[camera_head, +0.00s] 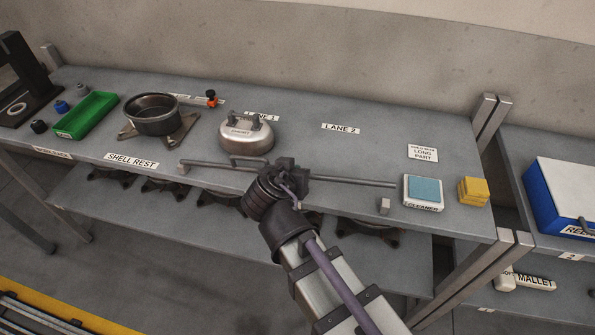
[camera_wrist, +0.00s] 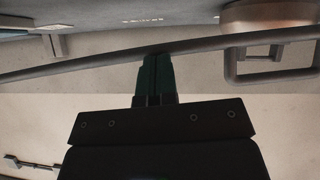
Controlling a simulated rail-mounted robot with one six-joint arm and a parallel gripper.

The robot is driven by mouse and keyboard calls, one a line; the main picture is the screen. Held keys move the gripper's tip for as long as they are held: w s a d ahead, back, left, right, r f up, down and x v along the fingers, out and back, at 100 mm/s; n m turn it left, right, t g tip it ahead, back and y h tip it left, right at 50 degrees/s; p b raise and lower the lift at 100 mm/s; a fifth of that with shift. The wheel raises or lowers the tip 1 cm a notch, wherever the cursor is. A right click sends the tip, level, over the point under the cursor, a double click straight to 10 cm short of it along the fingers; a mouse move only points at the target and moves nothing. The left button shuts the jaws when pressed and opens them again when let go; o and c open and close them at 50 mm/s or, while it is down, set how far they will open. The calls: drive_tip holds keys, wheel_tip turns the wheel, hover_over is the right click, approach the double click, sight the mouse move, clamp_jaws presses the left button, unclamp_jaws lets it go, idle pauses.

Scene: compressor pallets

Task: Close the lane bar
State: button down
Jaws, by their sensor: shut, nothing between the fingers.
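The lane bar (camera_head: 345,181) is a long thin grey rod along the front of the bench, running from a small block (camera_head: 183,169) at its left end to near the blue-topped cleaner pad. A rectangular loop handle (camera_head: 250,162) sits on its left half; the loop also shows in the wrist view (camera_wrist: 272,62). A small grey post (camera_head: 384,206) stands at the bench's front edge, in front of the bar's right end. My gripper (camera_head: 290,172) is at the middle of the bar. In the wrist view its dark green fingers (camera_wrist: 157,72) are shut, empty, and meet the bar's edge; contact is unclear.
A silver compressor shell (camera_head: 246,137) stands behind the bar at lane 1. The lane 2 label (camera_head: 341,128) has clear bench around it. The cleaner pad (camera_head: 424,191) and a yellow block (camera_head: 473,191) lie at right. A dark ring (camera_head: 153,115) and green bin (camera_head: 87,114) are left.

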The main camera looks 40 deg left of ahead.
wheel_tip(320, 180, down, 4)
drive_tip(key=shift+r+b, duration=0.2)
drive_tip(key=shift+b, duration=0.95)
drive_tip(key=shift+d+f, duration=0.15)
drive_tip(key=w+r+p+v, duration=0.2)
drive_tip(key=p+v, duration=0.7)
drive_tip(key=v, duration=0.4)
drive_tip(key=shift+r, duration=0.25)
